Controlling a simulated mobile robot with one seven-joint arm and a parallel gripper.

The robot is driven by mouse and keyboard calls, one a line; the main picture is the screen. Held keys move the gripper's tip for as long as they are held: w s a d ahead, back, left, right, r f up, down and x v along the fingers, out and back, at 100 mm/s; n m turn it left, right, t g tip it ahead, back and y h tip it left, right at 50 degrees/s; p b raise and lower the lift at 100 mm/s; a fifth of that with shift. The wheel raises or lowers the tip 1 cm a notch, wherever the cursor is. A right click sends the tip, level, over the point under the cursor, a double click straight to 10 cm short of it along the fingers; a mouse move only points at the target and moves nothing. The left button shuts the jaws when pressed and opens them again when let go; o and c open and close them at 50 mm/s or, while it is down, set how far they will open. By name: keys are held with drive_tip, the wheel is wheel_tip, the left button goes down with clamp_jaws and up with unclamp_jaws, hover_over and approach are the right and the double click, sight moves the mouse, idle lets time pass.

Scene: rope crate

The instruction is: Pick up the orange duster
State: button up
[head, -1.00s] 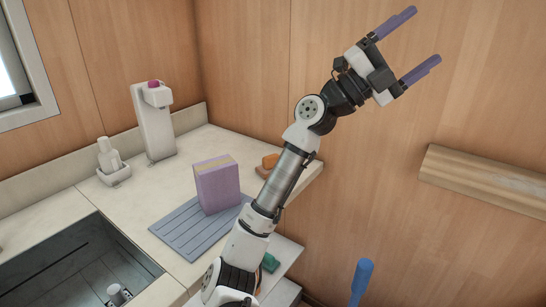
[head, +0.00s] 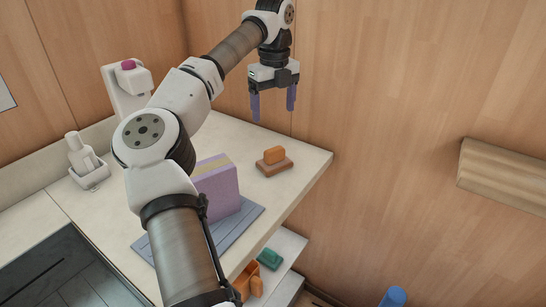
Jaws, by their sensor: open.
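A small orange block sits on a flat brown base on the counter near its right edge; I take this to be the orange duster (head: 274,163). My gripper (head: 273,114) is open and empty, with its purple fingers pointing down. In the picture it is above the duster and apart from it. The duster is fully in view.
A purple box (head: 217,187) stands on a blue-grey ribbed mat (head: 245,218) left of the duster. A lower shelf (head: 287,246) holds a green item (head: 270,259) and an orange-brown item (head: 249,281). A white dispenser (head: 117,88) stands at the back left.

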sight(275, 149)
wheel_tip(275, 149, down, 8)
drive_tip(key=shift+s+d+r+p, duration=0.1)
drive_tip(key=shift+p, duration=0.25)
drive_tip(key=shift+s+f+p, duration=0.2)
drive_tip(key=shift+f+p, duration=0.6)
drive_tip(key=shift+f, duration=1.9)
drive_tip(key=c, duration=1.2)
drive_tip(key=shift+o, duration=0.2)
drive_tip(key=shift+r, duration=0.15)
